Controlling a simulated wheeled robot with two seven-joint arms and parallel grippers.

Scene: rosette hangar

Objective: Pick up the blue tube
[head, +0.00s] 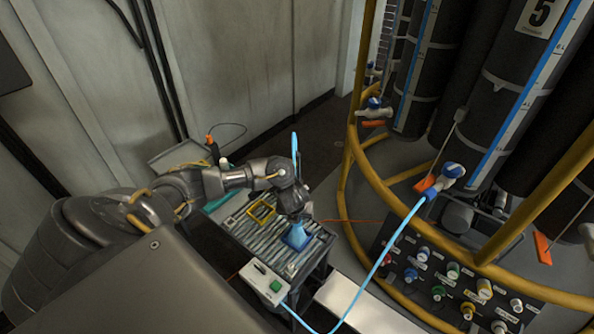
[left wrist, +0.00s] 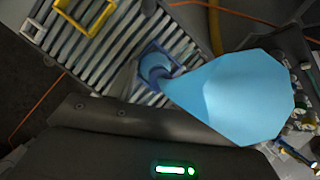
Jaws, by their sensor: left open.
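The blue tube (left wrist: 225,95) is light blue and fills much of the left wrist view, its broad near end close to the camera. Its far end stands in a dark blue square holder (left wrist: 146,55). In the head view, the tube's lower part shows at the holder (head: 297,240) on the slatted table, and a thin light-blue piece (head: 294,148) shows above my left wrist. My left gripper (head: 298,213) is open, pointing down right above the holder, close to the tube. The wrist hides the tube's middle, so I cannot tell whether the fingers touch it. My right gripper is not in view.
The slatted table (head: 250,238) holds a yellow frame (head: 261,212) and a white box with a green button (head: 266,283). A light-blue hose (head: 388,250) runs to a valve (head: 452,171). A yellow railing (head: 358,182) and dark cylinders stand at right.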

